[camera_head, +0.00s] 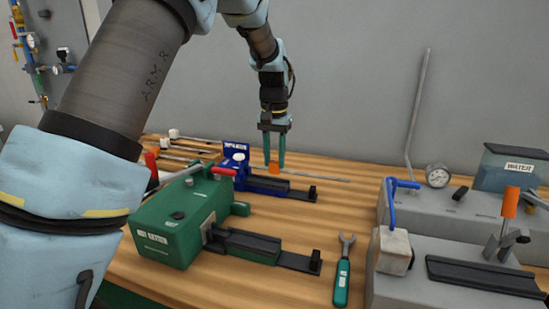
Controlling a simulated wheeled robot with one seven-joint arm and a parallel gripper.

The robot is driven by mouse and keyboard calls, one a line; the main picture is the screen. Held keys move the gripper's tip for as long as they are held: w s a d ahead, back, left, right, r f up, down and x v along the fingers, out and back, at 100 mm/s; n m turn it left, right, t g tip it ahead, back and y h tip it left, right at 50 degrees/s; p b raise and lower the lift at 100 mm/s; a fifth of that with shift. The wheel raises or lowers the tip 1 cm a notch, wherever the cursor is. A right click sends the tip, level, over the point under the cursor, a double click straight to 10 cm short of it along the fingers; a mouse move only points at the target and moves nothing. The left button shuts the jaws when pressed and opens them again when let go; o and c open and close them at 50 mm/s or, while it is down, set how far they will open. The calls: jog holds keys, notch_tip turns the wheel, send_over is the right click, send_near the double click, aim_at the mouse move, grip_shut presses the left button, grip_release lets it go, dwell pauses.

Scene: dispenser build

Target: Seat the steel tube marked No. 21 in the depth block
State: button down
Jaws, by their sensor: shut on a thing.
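My gripper (274,157) points straight down over the far middle of the bench, behind the blue device. Its two teal fingers stand a little apart, with a small orange piece (274,169) at their tips. I cannot tell whether this piece belongs to a tube or to the blue device (262,184). A thin grey rod (325,178) lies low to the right of the fingers, perhaps a steel tube. Several slim tubes (188,148) lie at the far left of the bench. No mark No. 21 is readable, and I cannot make out which thing is the depth block.
A green device (180,222) with a black rail stands in front. A wrench (343,270) lies right of it. At right are grey machines (440,213) with a gauge (437,175), an orange-gripped lever (510,202) and a tall bent pipe (417,110). Bare wood shows between.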

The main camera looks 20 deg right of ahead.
aim_at(257, 166)
jog(key=shift+f, duration=0.4)
jog(key=shift+f+b, duration=0.5)
jog(key=shift+f, duration=0.15)
jog(key=shift+f, duration=0.65)
dwell(0.6)
jog(key=shift+w+a, duration=0.45)
jog(key=shift+a, duration=0.05)
jog(key=shift+w+a, duration=0.25)
jog(key=shift+w+a, duration=0.2)
jog(key=shift+a, duration=0.05)
jog(key=shift+w+a, duration=0.5)
jog(key=shift+a, duration=0.05)
jog(key=shift+w+a, duration=0.35)
